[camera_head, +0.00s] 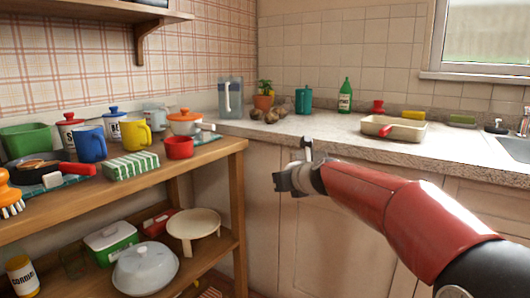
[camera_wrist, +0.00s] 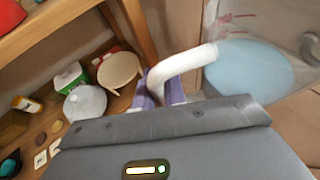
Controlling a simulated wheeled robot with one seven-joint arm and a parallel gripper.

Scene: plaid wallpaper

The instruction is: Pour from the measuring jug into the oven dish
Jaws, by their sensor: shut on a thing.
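My gripper (camera_head: 281,182) is in front of the counter's cabinets, below the countertop edge. In the wrist view its purple fingers (camera_wrist: 160,88) are shut on the white handle of the measuring jug (camera_wrist: 245,68). The jug is clear, with red markings and a pale blue round area that may be liquid. I cannot make out its body in the head view.
A clear container with a white handle (camera_head: 230,97) stands at the counter's back corner. Potatoes (camera_head: 271,115), a teal canister (camera_head: 303,100) and a green bottle (camera_head: 345,97) stand left of the dish. The crowded wooden table (camera_head: 215,152) is at left. The counter's front strip is clear.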

